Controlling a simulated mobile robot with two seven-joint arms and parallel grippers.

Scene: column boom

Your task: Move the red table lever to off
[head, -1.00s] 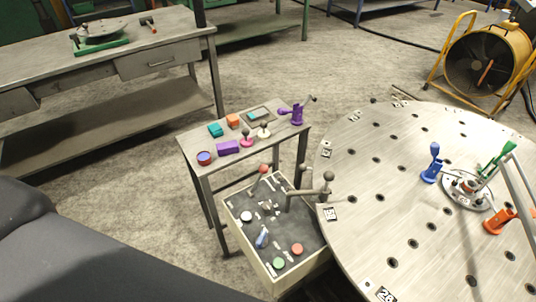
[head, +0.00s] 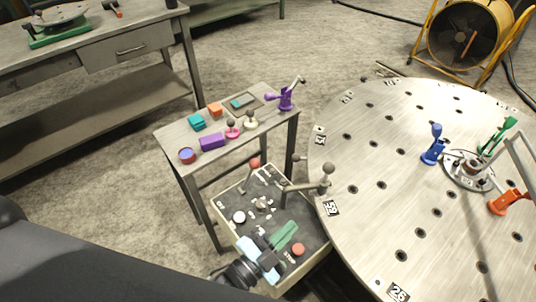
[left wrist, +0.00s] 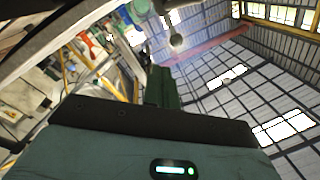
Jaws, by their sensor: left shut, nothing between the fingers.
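The red-knobbed lever (head: 254,163) stands at the back left of the control box (head: 318,243), its red ball up. My left gripper (head: 290,233) is over the front of the box, with a light blue body and green fingers. Its fingers are shut with nothing between them. It is in front of the red lever and apart from it. In the left wrist view, the green fingers (left wrist: 163,86) point up the picture, and a grey ball knob (left wrist: 176,40) shows beyond them. My right gripper is not in view.
Grey-knobbed levers (head: 327,170) stand at the box's right, beside the round perforated table (head: 400,215). A white button (head: 239,216) and a red button (head: 298,249) are on the panel. A small table (head: 178,139) with coloured parts stands behind.

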